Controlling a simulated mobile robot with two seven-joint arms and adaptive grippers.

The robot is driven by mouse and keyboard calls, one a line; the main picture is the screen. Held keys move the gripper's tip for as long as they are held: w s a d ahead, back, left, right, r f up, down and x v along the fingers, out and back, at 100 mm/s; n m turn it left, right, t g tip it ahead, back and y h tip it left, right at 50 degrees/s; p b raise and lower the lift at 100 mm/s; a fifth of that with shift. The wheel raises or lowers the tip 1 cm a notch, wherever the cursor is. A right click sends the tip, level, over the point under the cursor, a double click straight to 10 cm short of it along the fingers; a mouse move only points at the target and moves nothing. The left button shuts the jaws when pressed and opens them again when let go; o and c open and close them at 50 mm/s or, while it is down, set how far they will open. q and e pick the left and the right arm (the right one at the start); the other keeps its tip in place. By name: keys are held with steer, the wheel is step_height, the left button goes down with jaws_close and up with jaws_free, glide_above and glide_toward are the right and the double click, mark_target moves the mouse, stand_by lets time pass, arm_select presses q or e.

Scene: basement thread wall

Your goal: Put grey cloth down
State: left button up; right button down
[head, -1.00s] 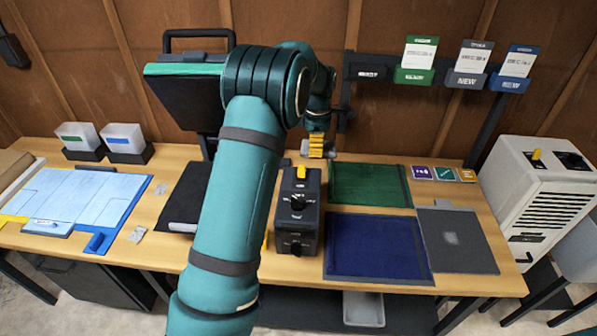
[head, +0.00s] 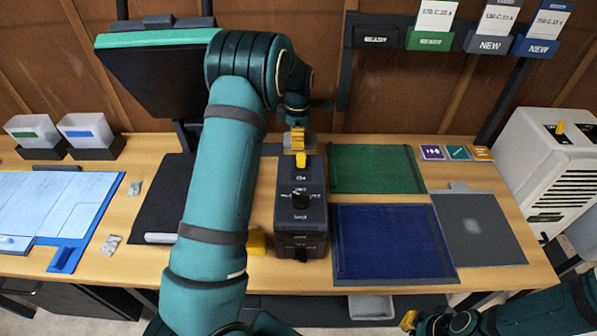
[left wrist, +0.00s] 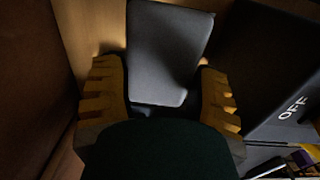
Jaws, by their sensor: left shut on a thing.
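My left gripper (head: 297,139) is at the back of the table, just behind the dark box with the switch knobs. It is shut on the grey cloth (head: 312,148), a small flat grey piece. In the left wrist view the cloth (left wrist: 170,50) looks like a flat grey rectangle between the yellow fingers (left wrist: 163,98). My arm hides part of the table. I cannot tell whether the cloth touches the table. My right gripper (head: 409,320) shows only partly at the bottom right; its opening is unclear.
The dark switch box (head: 301,215) stands in front of the left gripper. Green (head: 375,168), blue (head: 388,243) and grey (head: 478,225) mats lie to its right. A tilted black screen (head: 155,75) stands at the left. A white heater-like unit (head: 550,160) is at the right.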

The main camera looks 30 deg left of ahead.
arm_select(q)
step_height(320, 180, down, 11)
steer(key=shift+a+r+b, duration=0.15)
steer(key=shift+b, duration=0.65)
steer(key=o, duration=1.2)
steer(key=shift+r, duration=0.1)
step_height(320, 180, up, 12)
steer(key=shift+s+f+p, duration=0.1)
steer(key=shift+p, duration=0.85)
